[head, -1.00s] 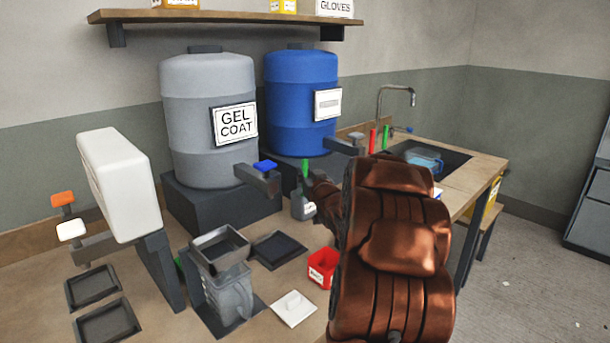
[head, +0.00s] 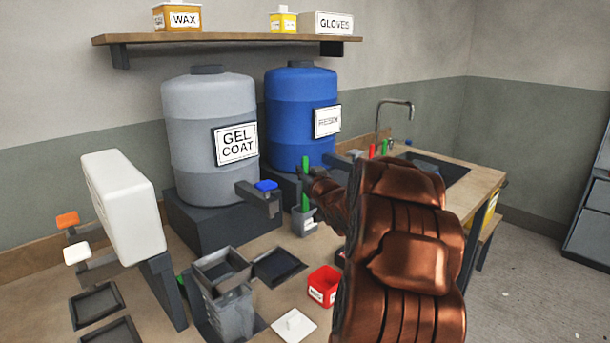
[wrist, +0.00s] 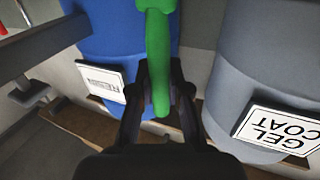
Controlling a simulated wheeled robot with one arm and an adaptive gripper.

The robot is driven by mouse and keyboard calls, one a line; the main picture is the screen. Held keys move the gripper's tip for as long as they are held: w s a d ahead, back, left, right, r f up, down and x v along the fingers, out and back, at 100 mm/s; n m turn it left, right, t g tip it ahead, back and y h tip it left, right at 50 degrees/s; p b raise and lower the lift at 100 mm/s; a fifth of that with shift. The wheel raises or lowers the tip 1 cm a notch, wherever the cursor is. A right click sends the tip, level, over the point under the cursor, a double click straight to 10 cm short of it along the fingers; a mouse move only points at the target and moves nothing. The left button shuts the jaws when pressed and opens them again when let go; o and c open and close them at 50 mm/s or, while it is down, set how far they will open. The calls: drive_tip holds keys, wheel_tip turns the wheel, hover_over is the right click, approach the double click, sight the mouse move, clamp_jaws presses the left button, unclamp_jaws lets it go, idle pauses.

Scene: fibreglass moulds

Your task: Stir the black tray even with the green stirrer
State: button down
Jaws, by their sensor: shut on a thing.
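My gripper (head: 309,181) is shut on the green stirrer (head: 305,200), which it holds upright over a small grey holder (head: 305,224) on the bench. I cannot tell if the stirrer's lower end is still inside the holder. In the wrist view the stirrer (wrist: 158,55) runs between the two fingers of my gripper (wrist: 160,85). I cannot tell which one is meant.
A grey gel coat drum (head: 208,180) and a blue drum (head: 295,85) stand behind on dark blocks. A red box (head: 323,286) and a white tile (head: 293,324) lie near the trays. A white tank (head: 125,200) stands left. A sink (head: 440,168) is at right.

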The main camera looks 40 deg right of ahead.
sight(305, 157)
drive_tip(key=shift+r+p, duration=1.3)
drive_tip(key=shift+r, duration=1.05)
